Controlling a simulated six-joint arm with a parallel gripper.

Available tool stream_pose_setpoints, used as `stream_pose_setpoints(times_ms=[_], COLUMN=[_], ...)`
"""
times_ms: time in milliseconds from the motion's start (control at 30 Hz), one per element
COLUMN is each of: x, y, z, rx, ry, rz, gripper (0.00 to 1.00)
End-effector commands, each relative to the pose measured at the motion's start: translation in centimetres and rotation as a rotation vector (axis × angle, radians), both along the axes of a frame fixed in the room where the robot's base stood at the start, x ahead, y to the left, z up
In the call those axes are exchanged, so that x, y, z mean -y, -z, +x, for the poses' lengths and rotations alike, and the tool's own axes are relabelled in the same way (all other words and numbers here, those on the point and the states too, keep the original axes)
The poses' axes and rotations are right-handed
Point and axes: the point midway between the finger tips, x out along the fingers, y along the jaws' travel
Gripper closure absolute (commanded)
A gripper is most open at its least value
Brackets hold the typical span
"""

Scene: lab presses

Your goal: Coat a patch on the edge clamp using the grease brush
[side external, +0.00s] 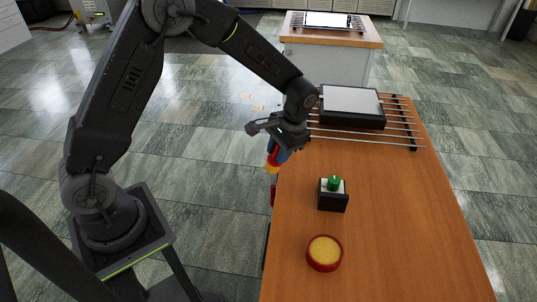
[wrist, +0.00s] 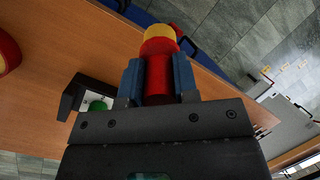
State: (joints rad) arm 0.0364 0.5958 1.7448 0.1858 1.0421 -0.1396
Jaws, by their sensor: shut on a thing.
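My gripper (side external: 280,152) hangs at the left edge of the wooden table in the side view. Its blue fingers (wrist: 160,82) are shut on the grease brush (wrist: 158,70), which has a red body and a yellow end. The yellow end (side external: 271,169) points downward in the side view. A small red part (side external: 273,191) at the table's left edge, just below the brush, may belong to the edge clamp. In the wrist view, a dark part (wrist: 188,46) beside the brush may also belong to it. I cannot tell whether brush and clamp touch.
A black box with a green button (side external: 333,185) stands on the table (side external: 390,220). A round red tin with yellow contents (side external: 325,253) is nearer the front. A dark press with a pale plate (side external: 350,99) and metal rods are at the back. The table's right side is clear.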

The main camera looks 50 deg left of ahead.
Motion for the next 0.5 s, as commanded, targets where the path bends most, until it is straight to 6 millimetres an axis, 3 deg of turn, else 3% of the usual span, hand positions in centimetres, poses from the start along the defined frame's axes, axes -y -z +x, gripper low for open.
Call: stream_pose_setpoints(times_ms=[100, 300, 500], x=[4.4, 11.5, 16.3], y=[-3.1, -8.2, -11.8], z=[2.2, 3.9, 4.1], rx=[0.063, 0.153, 0.210], ry=[-0.013, -0.038, -0.050], rz=[-0.043, -0.108, -0.150], gripper=[0.96, 0.96, 0.96])
